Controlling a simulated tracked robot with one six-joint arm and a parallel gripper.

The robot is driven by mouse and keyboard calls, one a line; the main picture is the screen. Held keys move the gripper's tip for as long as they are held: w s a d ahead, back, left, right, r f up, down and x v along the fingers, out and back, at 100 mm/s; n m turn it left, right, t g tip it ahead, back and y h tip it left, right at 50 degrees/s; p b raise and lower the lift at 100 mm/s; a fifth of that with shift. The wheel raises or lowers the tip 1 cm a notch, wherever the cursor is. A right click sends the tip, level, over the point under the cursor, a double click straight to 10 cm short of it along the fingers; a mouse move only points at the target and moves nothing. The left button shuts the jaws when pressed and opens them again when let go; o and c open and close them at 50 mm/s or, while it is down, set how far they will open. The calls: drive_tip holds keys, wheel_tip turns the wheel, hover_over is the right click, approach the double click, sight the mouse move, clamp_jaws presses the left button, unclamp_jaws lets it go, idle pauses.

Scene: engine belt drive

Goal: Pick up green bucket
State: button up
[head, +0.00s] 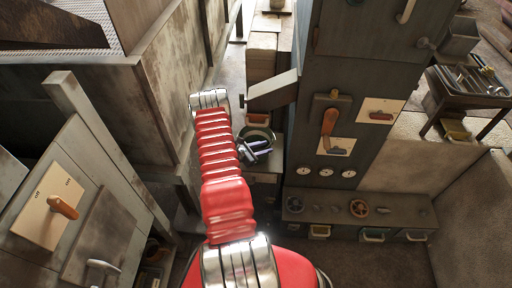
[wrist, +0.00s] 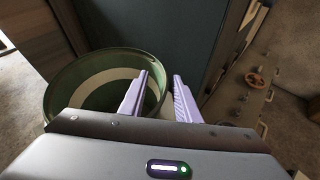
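The green bucket (wrist: 88,65) stands upright at the left of the wrist view, its open top facing me and a pale band showing inside. In the head view the bucket (head: 268,132) is partly hidden behind my gripper (head: 260,151). My gripper is open, and its two purple fingers (wrist: 160,76) are apart. In the wrist view the left finger overlaps the bucket's opening and the right finger lies just outside its right rim, so the rim appears between them. I cannot tell whether either finger touches it.
A tall dark cabinet (head: 297,142) with levers and gauges stands close to the right of the bucket. A grey spout or chute (head: 273,91) juts out above it. A large worn metal housing (head: 168,100) is on the left. A tool table (head: 470,92) stands far right.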

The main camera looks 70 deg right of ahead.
drive_tip(key=shift+s+d+f, duration=0.2)
drive_tip(key=shift+s+d, duration=0.05)
drive_tip(key=shift+d, duration=0.15)
clamp_jaws()
drive_tip(key=shift+a, duration=0.1)
idle(0.3)
drive_tip(key=shift+f, duration=0.15)
idle(0.9)
